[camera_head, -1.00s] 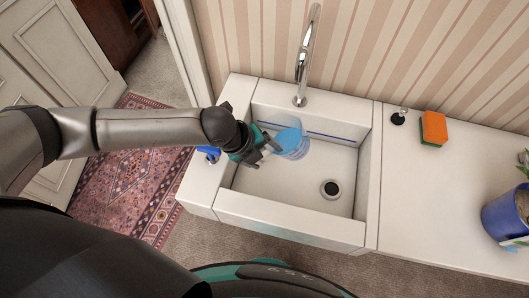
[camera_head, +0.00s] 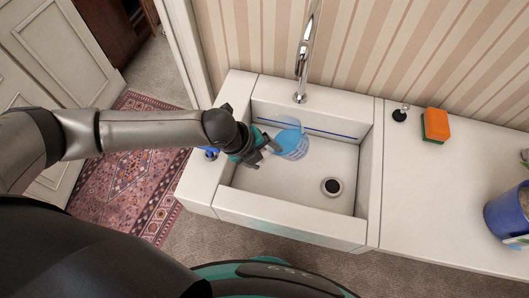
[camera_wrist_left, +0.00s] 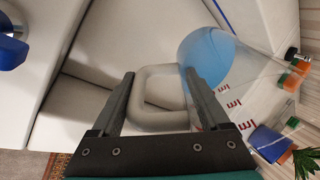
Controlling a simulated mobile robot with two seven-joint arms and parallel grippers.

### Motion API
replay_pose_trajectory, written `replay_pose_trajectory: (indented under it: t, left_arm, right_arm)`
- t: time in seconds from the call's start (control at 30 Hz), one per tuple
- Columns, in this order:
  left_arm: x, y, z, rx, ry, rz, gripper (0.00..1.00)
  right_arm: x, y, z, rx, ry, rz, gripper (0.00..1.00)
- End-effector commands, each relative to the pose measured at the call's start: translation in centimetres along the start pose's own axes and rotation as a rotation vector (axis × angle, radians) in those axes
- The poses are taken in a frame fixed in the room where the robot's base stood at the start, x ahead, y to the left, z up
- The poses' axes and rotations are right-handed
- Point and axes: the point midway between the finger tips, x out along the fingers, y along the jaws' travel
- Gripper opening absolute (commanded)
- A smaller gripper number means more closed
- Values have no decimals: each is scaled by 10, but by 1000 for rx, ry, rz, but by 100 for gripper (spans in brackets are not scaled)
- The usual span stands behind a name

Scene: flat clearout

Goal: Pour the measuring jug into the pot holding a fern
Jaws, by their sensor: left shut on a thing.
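My left gripper (camera_head: 268,150) is shut on the pale handle (camera_wrist_left: 150,98) of the clear measuring jug (camera_head: 293,144), above or inside the sink's left part. The jug holds blue liquid (camera_wrist_left: 208,55) and has red marks on its wall. Its height above the sink floor is hard to tell. The blue pot (camera_head: 503,216) with soil stands on the counter at the far right, cut off by the frame edge. It also shows behind the jug in the left wrist view (camera_wrist_left: 270,143). Only some green leaves (camera_wrist_left: 306,160) of its plant are visible. My right gripper is out of view.
The white sink (camera_head: 290,185) has a drain and a tall chrome tap (camera_head: 302,70) behind. An orange and green sponge (camera_head: 436,125) and a dark stopper (camera_head: 400,114) lie on the counter (camera_head: 430,200). A blue object (camera_head: 209,153) is at the sink's left rim, partly hidden.

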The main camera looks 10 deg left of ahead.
Motion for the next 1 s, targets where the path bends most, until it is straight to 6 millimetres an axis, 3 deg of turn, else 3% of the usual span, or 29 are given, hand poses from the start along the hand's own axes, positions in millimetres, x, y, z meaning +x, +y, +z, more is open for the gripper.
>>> replay_pose_trajectory:
  t: [0.13, 0.17, 0.33, 0.67, 1.0]
  left_arm:
    - [-1, -2, 0, 1, 0, -4, 0]
    - [-1, -2, 0, 1, 0, -4, 80]
    - [-1, -1, 0, 1, 0, -4, 99]
    - [-8, 0, 1, 0, -1, -1, 100]
    - [-69, -1, 1, 0, -2, -1, 100]
  right_arm:
    - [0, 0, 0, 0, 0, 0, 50]
    - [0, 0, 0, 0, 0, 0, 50]
    - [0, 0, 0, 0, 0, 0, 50]
    - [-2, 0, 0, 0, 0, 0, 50]
    - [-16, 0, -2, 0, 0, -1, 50]
